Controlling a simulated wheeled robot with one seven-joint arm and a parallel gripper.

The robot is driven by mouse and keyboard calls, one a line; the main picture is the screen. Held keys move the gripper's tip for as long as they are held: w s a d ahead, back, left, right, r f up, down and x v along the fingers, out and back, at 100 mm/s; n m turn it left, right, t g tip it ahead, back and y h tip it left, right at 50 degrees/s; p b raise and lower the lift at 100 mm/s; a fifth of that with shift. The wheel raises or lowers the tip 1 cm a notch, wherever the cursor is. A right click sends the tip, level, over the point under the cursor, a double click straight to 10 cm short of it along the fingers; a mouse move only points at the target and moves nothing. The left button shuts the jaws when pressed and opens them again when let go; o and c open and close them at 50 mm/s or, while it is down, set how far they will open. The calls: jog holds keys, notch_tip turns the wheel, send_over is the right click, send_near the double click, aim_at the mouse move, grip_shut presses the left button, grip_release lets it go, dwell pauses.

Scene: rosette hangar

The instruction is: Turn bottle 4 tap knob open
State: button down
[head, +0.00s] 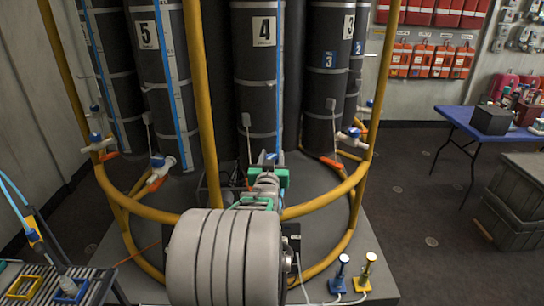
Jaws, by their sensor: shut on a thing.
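Bottle 4 (257,90) is a tall dark cylinder with a white "4" label, upright in the middle of the head view. Its tap is mostly hidden behind my arm. A bit of the blue tap knob (271,155) shows at the far end of my arm, low in front of the bottle. My gripper (268,160) is at this knob and shut on it. The fingers are small and partly covered by my wrist, so the knob's turn angle cannot be told.
Bottle 5 (161,80) and bottle 3 (328,80) flank bottle 4. Their taps (161,163) (349,137) stick out at the sides. A yellow tube frame (333,204) rings the bottles.

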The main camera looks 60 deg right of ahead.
jog(key=shift+s+d+f+n+t+y+b, duration=0.15)
jog(key=shift+f+n+t+y+b, duration=0.15)
jog(key=shift+t+b, duration=0.25)
jog(key=shift+s+a+f+n+t+y+b, duration=0.1)
jog(key=shift+s+n+t+y+b, duration=0.1)
jog(key=shift+n+t+b, duration=0.3)
jog(key=n+t+y+b, duration=0.1)
jog(key=b, duration=0.2)
jog(key=n+t+y+b, duration=0.1)
jog(key=t+b, duration=0.1)
jog(key=shift+w+f+b, duration=0.15)
jog(key=shift+f+b, duration=0.05)
jog(key=shift+b, duration=0.2)
jog(key=n+t+y+b, duration=0.3)
jog(key=b, duration=0.1)
jog(key=shift+w+r, duration=0.1)
jog(key=shift+r, duration=0.15)
jog(key=shift+r+n+t+y+b, duration=0.2)
jog(key=shift+n+t+y+b, duration=0.35)
jog(key=shift+y, duration=0.35)
jog(key=shift+w+r, duration=0.1)
jog(key=c, duration=0.9)
grip_release()
jog(key=shift+w, duration=0.1)
jog(key=shift+o, duration=0.2)
